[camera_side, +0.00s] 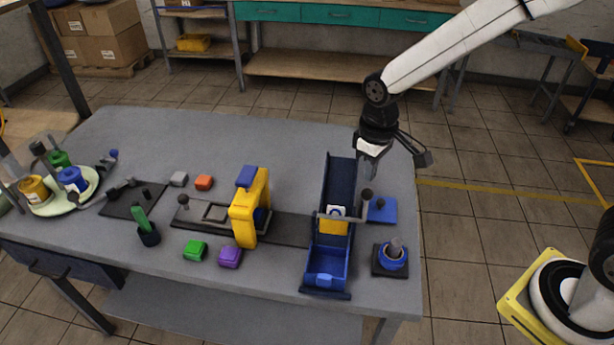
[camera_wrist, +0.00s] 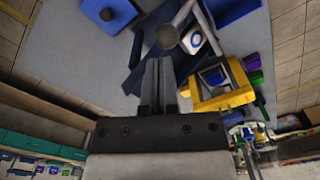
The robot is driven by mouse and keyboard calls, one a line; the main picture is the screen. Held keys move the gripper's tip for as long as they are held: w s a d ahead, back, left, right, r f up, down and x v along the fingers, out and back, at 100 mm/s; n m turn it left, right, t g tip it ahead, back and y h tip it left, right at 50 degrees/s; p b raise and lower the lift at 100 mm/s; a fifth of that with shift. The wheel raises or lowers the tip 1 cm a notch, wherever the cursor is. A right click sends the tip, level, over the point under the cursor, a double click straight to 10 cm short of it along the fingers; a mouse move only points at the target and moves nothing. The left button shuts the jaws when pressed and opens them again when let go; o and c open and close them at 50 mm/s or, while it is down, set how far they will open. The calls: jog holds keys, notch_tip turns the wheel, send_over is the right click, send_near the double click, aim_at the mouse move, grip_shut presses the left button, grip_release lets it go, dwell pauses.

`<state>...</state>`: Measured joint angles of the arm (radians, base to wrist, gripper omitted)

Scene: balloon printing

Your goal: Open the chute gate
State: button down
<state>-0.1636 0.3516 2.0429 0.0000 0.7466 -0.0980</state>
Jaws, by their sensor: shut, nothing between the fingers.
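The dark blue chute (camera_side: 341,178) slopes down toward the front of the table. A thin grey gate bar (camera_side: 326,216) lies across it, with a round dark knob (camera_side: 366,194) at its right. A white piece with a blue ring (camera_side: 335,212) is in the chute at the bar, above a yellow part (camera_side: 333,228). My gripper (camera_side: 371,172) is shut and empty, above the chute's right side, pointing down. In the wrist view the shut fingers (camera_wrist: 158,64) point at the knob (camera_wrist: 166,38), which appears just beyond their tips. I cannot tell whether they touch.
A blue block with a knob (camera_side: 382,210) sits right of the chute, and a blue round holder (camera_side: 393,256) stands in front of it. A yellow press frame (camera_side: 250,208) stands to the left. Green (camera_side: 195,250) and purple (camera_side: 230,257) blocks lie near the front edge.

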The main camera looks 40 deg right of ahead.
aim_at(369, 189)
jog(key=shift+f, duration=1.55)
jog(key=shift+s+f, duration=0.2)
jog(key=shift+f, duration=0.65)
jog(key=shift+w+f, duration=0.15)
jog(key=shift+f, duration=0.55)
jog(key=shift+r, duration=0.2)
notch_tip(369, 189, up, 13)
jog(key=shift+f, duration=0.1)
